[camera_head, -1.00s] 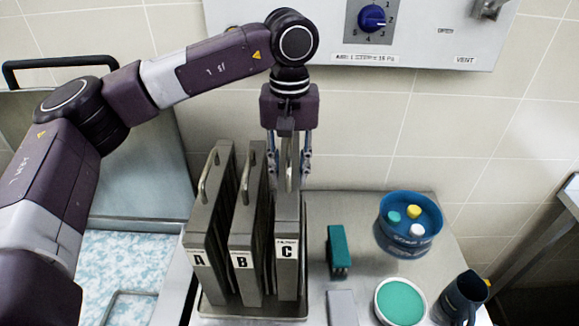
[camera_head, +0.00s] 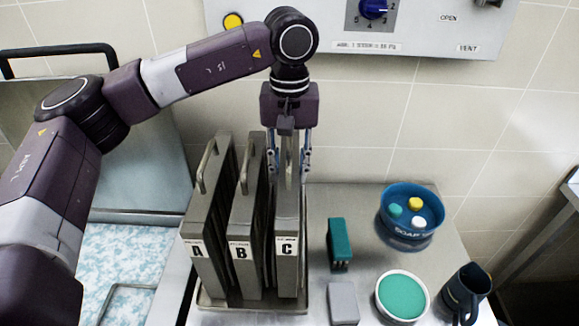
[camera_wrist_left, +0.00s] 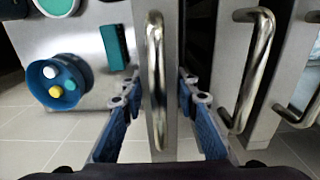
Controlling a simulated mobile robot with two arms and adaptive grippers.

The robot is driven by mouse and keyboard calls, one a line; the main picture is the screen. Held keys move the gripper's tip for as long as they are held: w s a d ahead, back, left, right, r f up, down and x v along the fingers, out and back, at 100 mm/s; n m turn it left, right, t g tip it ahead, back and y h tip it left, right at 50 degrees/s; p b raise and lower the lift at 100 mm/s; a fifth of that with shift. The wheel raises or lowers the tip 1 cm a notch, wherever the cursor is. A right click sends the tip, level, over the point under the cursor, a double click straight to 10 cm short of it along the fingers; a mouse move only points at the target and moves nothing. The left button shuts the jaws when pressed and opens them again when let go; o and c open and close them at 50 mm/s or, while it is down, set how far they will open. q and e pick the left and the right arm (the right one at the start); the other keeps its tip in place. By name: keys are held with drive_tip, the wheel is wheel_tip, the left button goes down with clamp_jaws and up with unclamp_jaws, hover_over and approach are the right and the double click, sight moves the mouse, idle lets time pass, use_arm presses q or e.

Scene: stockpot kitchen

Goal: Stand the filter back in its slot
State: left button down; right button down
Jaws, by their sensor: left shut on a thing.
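Filter C (camera_head: 287,262) is a grey upright slab with a white label, at the right end of the rack. My left gripper (camera_head: 288,172) is shut on it from above. In the left wrist view the gripper's blue fingers (camera_wrist_left: 158,112) flank the filter and its metal handle (camera_wrist_left: 154,70). Filter C stands upright beside filter B (camera_head: 243,260) and filter A (camera_head: 205,262), its label nearly level with theirs. Its lower end is close to the rack tray (camera_head: 250,309); I cannot tell whether it touches the bottom. My right gripper is not in view.
Right of the rack are a green-topped brush or block (camera_head: 338,242), a grey block (camera_head: 343,303), a round green-filled dish (camera_head: 402,297), a blue bowl with coloured caps (camera_head: 411,228) and a dark mug (camera_head: 464,296). A control panel (camera_head: 430,30) hangs on the tiled wall behind.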

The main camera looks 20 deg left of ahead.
use_arm(q)
drive_tip(key=shift+f+b, duration=0.4)
drive_tip(key=shift+f, duration=0.1)
idle(0.4)
drive_tip(key=c, duration=1.4)
unclamp_jaws()
